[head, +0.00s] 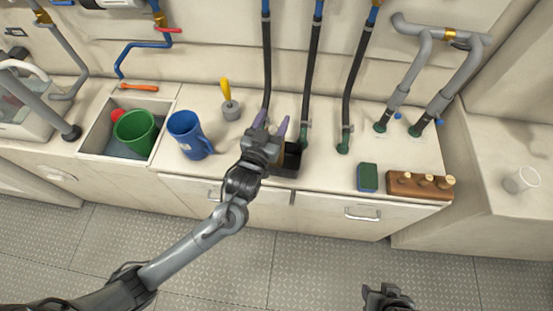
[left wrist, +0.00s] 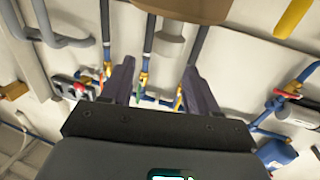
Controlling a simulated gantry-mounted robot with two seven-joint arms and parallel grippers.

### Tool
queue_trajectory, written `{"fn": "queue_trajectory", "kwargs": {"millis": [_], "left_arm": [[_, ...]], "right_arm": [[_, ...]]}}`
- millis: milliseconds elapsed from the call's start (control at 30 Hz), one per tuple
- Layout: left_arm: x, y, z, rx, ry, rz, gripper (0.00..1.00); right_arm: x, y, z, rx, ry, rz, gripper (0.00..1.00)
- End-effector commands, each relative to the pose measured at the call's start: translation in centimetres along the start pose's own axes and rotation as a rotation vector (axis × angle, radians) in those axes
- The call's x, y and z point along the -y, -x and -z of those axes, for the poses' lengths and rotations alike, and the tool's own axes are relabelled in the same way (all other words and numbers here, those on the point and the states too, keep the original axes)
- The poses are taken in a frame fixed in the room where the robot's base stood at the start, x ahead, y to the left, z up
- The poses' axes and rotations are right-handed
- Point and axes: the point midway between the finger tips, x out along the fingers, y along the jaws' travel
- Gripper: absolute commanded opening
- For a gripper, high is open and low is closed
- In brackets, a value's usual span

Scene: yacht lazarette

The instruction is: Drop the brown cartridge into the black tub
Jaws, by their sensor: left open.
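The black tub (head: 292,160) sits near the counter's front edge in the head view, partly behind my left gripper (head: 272,128). That gripper is open, its purple fingers apart at the tub's left side. In the left wrist view the brown cartridge (left wrist: 185,8) shows at the top edge, with a grey neck, just past the spread fingertips (left wrist: 158,75); the fingers are not closed on it. In the head view my gripper largely hides the cartridge, so I cannot tell whether it is inside the tub. My right gripper (head: 388,297) is at the bottom edge, partly cut off.
Left of the tub stand a blue jug (head: 188,135), a yellow-handled tool (head: 229,100) and a green cup (head: 135,130) in a sink. Hoses hang behind the tub. A sponge (head: 367,177) and a brown peg block (head: 420,186) lie to the right.

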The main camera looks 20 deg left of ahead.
Motion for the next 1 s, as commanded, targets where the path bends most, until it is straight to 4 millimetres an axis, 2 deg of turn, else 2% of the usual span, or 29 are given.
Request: {"fn": "queue_trajectory", "kwargs": {"millis": [167,600,800,1000], "left_arm": [[0.0,1.6,-0.1,0.002,0.001,-0.001,0.6],[0.0,8.7,-0.1,0.001,0.001,-0.001,0.6],[0.0,10.4,0.0,0.0,0.0,0.0,0.6],[0.0,10.7,0.1,-0.002,-0.001,0.0,0.6]], "right_arm": [[0.0,0.1,0.0,0.0,0.0,0.0,0.47],[0.1,0.2,0.1,-0.001,-0.005,0.005,0.47],[0.2,0.2,0.1,-0.002,-0.009,0.007,0.47],[0.2,0.2,0.1,-0.002,-0.009,0.007,0.47]]}}
